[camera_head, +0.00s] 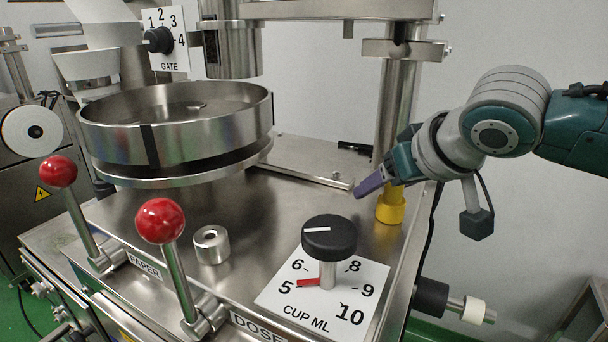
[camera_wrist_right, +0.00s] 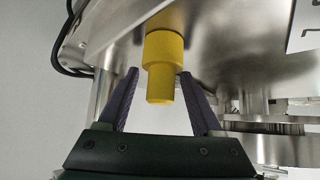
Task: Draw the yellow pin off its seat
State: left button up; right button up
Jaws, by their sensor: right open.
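The yellow pin (camera_head: 390,208) stands on the steel machine top at its right side, beside the foot of the steel column. It has a wide collar and a narrower end. My right gripper (camera_head: 368,184) is close to the pin, with its purple fingers pointing left and down. In the right wrist view, the pin (camera_wrist_right: 164,50) shows between the two fingers of the open right gripper (camera_wrist_right: 160,74), with a gap on each side. Its narrow end points toward the palm. How deep it lies between the fingers is hard to tell. My left gripper is not in view.
A black dose knob (camera_head: 329,238) stands on a white scale plate (camera_head: 350,290) in front of the pin. A small steel ring (camera_head: 211,246) and two red-balled levers (camera_head: 160,221) stand further left. A round steel pan (camera_head: 175,125) fills the back left.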

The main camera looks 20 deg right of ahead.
grip_shut()
dwell(0.4)
notch_tip(320, 180, up, 10)
jog(key=p, duration=0.1)
dwell(0.6)
